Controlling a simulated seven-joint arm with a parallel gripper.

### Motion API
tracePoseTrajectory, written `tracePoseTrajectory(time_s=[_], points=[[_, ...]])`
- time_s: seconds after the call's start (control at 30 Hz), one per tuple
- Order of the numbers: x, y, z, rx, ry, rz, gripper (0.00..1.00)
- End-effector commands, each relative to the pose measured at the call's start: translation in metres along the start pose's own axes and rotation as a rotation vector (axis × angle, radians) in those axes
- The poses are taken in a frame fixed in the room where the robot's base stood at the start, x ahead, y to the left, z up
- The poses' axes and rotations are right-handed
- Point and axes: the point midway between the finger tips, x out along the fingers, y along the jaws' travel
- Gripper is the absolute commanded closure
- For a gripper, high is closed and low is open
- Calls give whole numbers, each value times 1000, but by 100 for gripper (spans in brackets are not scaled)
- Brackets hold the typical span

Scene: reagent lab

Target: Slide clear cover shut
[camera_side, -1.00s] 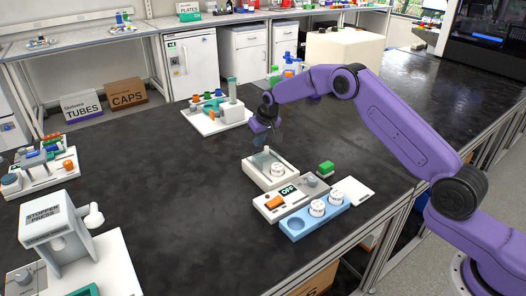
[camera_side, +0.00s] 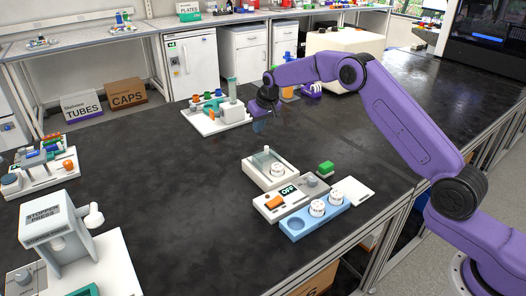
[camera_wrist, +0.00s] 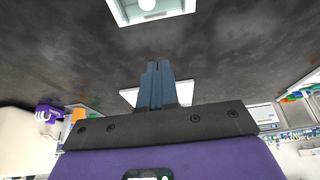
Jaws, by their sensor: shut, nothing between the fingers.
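The white open-topped box (camera_side: 256,180) stands on the black bench right of the middle, with a round pale item (camera_side: 277,170) inside it. A small upright post shows at its back edge. Part of the white box (camera_wrist: 118,14) also shows at the top of the wrist view. My gripper (camera_side: 259,126) is in the air behind the box, apart from it. In the wrist view its blue-grey fingers (camera_wrist: 154,68) are together and empty.
A blue holder (camera_side: 296,233) with white round pieces and a green block (camera_side: 326,168) are close by. A white rack (camera_side: 205,128) stands behind. The bench left of the box is clear.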

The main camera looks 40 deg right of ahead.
Motion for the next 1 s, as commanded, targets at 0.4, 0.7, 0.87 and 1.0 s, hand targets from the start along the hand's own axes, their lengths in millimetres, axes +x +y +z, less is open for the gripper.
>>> tracePoseTrajectory(time_s=[0.4,0.7,0.87,1.0], points=[[-45,0,-20,0,8,0,62],[-27,19,38,243,-211,-122,62],[-22,27,81,457,-375,-232,62],[-28,29,121,723,-555,-376,62]])
